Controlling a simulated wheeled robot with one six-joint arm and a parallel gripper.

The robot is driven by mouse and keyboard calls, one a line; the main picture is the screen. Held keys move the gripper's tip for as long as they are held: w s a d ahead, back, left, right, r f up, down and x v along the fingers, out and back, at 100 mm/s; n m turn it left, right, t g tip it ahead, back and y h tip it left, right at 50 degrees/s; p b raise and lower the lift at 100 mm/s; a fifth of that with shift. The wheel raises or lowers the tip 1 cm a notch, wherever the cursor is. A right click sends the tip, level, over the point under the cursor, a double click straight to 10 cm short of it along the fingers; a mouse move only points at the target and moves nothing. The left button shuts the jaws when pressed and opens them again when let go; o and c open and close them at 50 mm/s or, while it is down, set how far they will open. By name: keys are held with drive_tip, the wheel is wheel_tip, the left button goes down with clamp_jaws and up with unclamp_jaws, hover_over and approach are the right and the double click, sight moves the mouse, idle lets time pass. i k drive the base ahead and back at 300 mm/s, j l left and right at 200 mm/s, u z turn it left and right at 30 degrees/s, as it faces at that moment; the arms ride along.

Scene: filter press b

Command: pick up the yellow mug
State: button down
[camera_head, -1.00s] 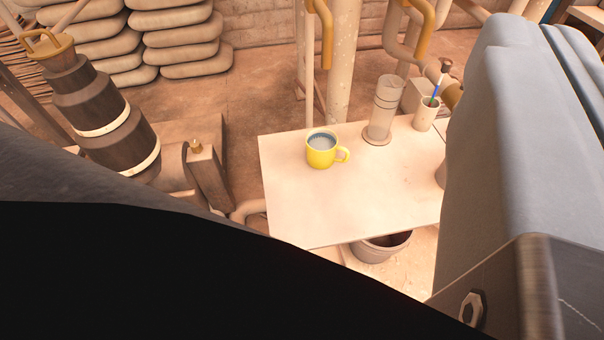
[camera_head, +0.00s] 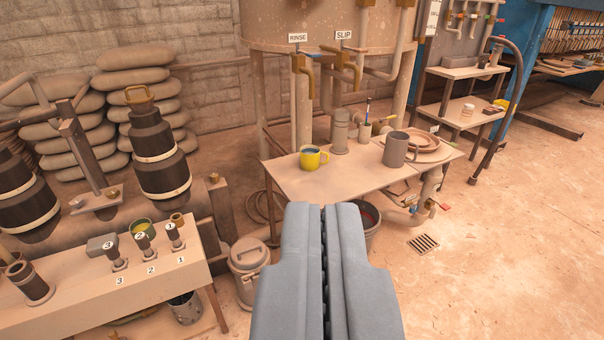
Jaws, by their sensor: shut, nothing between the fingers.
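The yellow mug (camera_head: 313,159) stands upright on the left part of a pale table (camera_head: 310,186), with its handle toward the right.
On the table are a grey cylinder (camera_head: 340,132), a cup with a brush (camera_head: 365,132), a large grey mug (camera_head: 396,149) and stacked plates (camera_head: 425,145). Taps labelled RINSE and SLIP (camera_head: 343,68) hang behind. A lidded bucket (camera_head: 248,262) stands left; open floor lies right.

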sight(314, 158)
drive_tip(key=i+j+z, duration=0.15)
drive_tip(key=i+j, duration=0.15)
drive_tip(key=i, duration=0.35)
drive_tip(key=i+j+z, duration=0.2)
drive_tip(key=i+j, duration=0.15)
drive_tip(key=i, duration=0.3)
drive_tip(key=i+j+z, duration=0.15)
drive_tip(key=i+j, duration=0.35)
drive_tip(key=i, duration=0.1)
